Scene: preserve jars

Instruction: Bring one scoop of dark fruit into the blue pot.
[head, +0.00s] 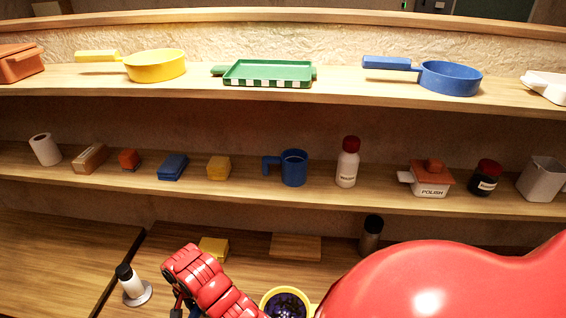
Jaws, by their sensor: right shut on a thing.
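A blue pot (449,78) with a long handle to its left stands on the top shelf, right of centre. Dark fruit (287,304) lies in a yellow-rimmed container (268,298) at the bottom edge, partly cut off by the frame and by my arm. My right gripper (178,303) is low in the picture, left of that container, mostly hidden by my red wrist. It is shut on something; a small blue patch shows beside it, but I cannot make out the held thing. No scoop can be clearly seen. My left gripper is not in view.
The top shelf also holds a yellow pan (156,66) and a green tray (267,72). The middle shelf holds a blue mug (294,168), bottles and blocks. Below are a pepper-like shaker (131,285), a yellow block (214,247) and a wooden board (296,246).

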